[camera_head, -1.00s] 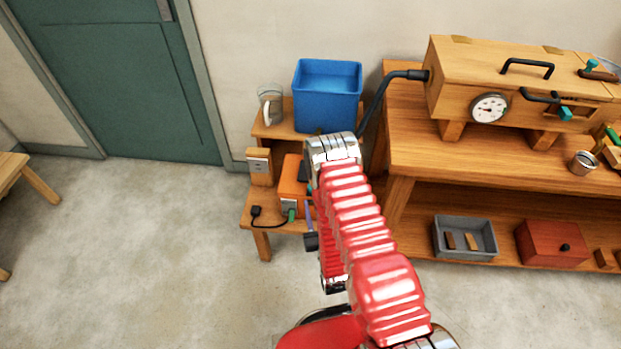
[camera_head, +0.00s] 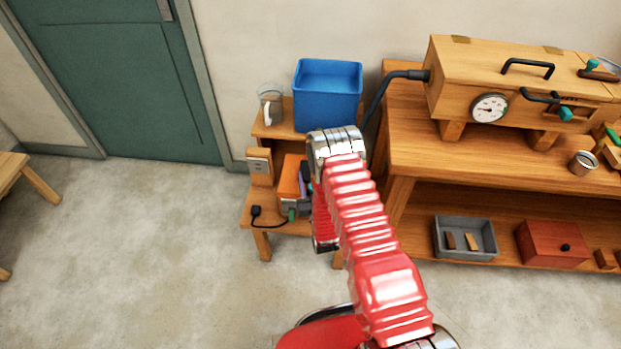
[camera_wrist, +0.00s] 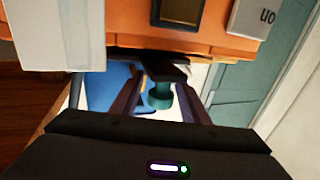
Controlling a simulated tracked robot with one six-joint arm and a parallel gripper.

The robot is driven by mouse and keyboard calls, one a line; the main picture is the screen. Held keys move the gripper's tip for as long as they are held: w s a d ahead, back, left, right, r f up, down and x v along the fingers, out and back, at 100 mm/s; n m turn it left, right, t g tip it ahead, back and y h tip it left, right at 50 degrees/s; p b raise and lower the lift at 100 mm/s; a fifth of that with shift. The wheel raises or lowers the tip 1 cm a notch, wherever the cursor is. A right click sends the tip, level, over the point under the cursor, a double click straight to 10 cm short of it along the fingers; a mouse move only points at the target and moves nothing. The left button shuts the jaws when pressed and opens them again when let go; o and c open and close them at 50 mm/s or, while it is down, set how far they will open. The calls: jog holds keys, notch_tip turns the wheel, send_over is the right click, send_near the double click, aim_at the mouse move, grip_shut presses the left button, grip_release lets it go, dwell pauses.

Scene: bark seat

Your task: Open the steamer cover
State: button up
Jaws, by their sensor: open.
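An orange box (camera_head: 289,176), which looks like the steamer, sits on the low wooden stand at centre, partly hidden by my arm. In the wrist view its orange face (camera_wrist: 205,28) fills the top, with a dark framed window (camera_wrist: 181,11). A dark tab with a teal knob (camera_wrist: 160,96) sticks out from its edge; I cannot tell for certain that it is the cover's handle. My gripper (camera_wrist: 161,86) is open, its two purplish fingers on either side of the teal knob. I cannot tell whether they touch it. In the head view my arm hides most of the gripper.
A blue bin (camera_head: 328,98) and a glass jug (camera_head: 270,104) stand on the upper step. A wooden chest (camera_head: 480,76) with a gauge and a black hose (camera_head: 378,97) stands on the bench. A plug and cord (camera_head: 257,211) lie on the lower step.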

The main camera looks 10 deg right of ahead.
grip_shut()
dwell(0.6)
